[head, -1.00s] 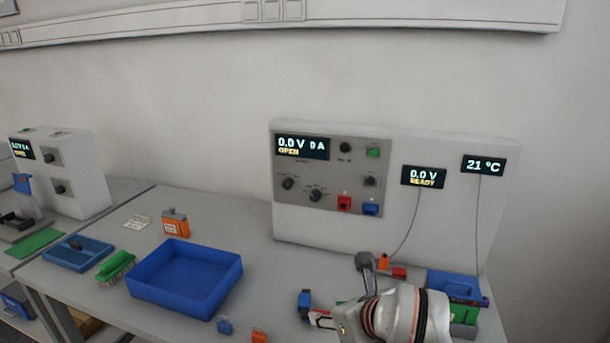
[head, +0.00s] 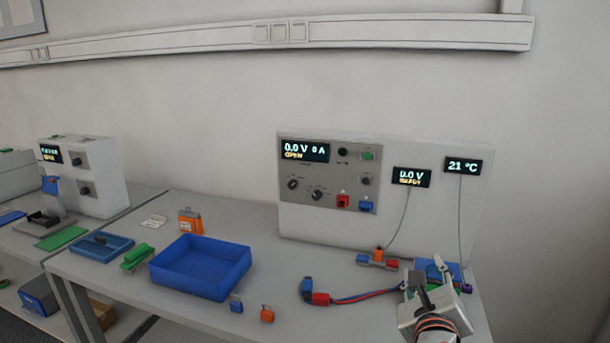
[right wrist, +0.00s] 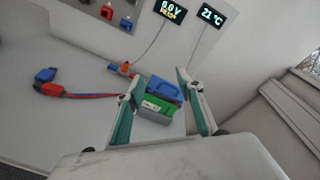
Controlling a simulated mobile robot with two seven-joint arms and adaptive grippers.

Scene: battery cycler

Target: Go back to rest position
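My right gripper (right wrist: 168,113) is open in the right wrist view. Its two teal-padded fingers stand apart, with a green battery (right wrist: 158,104) with a blue top visible between and beyond them; I cannot tell whether they touch it. In the head view my right gripper (head: 425,285) is at the lower right, in front of the battery's blue top (head: 440,270) and hiding most of it. A cable with red and blue plugs (head: 320,298) lies on the table left of the gripper; it also shows in the right wrist view (right wrist: 75,93). My left gripper is in neither view.
The cycler (head: 360,220) with its displays stands against the wall. Small blue and orange padlock-like items lie by the bin.

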